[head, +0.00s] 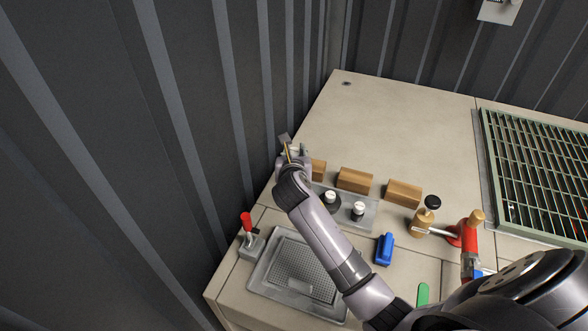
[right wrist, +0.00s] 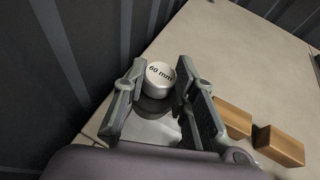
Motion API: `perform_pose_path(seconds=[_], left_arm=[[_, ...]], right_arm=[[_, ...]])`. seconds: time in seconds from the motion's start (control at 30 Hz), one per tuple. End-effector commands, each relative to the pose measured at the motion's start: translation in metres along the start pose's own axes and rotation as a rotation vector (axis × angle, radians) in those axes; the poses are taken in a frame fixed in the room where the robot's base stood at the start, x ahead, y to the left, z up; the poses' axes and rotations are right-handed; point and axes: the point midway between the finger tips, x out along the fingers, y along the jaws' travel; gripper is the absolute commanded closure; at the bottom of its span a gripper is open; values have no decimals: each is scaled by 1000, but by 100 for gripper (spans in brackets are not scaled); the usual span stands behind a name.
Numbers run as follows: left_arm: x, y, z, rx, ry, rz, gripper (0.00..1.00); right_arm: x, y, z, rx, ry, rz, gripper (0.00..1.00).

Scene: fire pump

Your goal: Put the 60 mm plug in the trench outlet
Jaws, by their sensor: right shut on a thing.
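The 60 mm plug (right wrist: 161,74) has a white top marked "60 mm" and a darker lower part. It sits between the fingers of my right gripper (right wrist: 168,84), which is shut on it. In the head view my right gripper (head: 290,148) is over the left edge of the beige surface, close to the dark corrugated wall; the plug is hard to make out there. I cannot make out a trench outlet for certain; a green grating (head: 540,165) covers an opening at the right. My left gripper is not in view.
Wooden blocks (head: 355,180) stand in a row beside a metal plate bearing two white-topped plugs (head: 358,209). Nearer are a grey tray (head: 262,280), a red-handled lever (head: 246,222), a blue object (head: 385,249) and a mallet (head: 426,213). The far surface is clear, with a small dark spot (head: 347,84).

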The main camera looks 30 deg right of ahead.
Motion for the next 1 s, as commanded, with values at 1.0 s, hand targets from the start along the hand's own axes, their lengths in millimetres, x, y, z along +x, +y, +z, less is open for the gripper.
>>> perform_pose_path(seconds=[1.0], left_arm=[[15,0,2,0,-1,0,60]], right_arm=[[-121,22,10,-7,2,30,100]])
